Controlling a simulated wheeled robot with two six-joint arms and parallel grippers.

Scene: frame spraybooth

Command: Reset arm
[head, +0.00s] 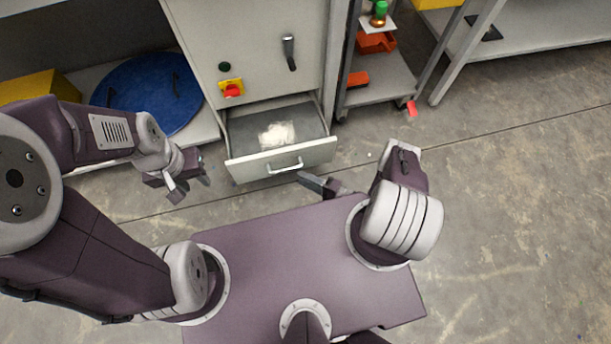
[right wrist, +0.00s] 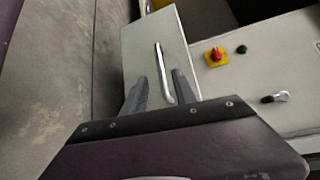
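My left gripper (head: 190,186) is at the left in the head view, its two fingers apart with nothing between them. It is left of the open drawer (head: 245,172), apart from it. My right gripper (head: 311,181) is just in front of the drawer's lower right side, partly hidden behind my right arm. In the right wrist view its fingers (right wrist: 158,85) are spread. The drawer's metal handle (right wrist: 165,75) shows between and beyond them; whether they touch it I cannot tell. The handle (head: 285,168) also shows in the head view.
A pale, clear-looking bundle (head: 277,134) lies in the drawer. The cabinet (head: 250,45) has a red knob on a yellow plate (head: 231,88) and a lever (head: 289,52). A blue round lid (head: 150,95) is at left, a shelf cart (head: 380,92) at right. The right floor is mostly clear.

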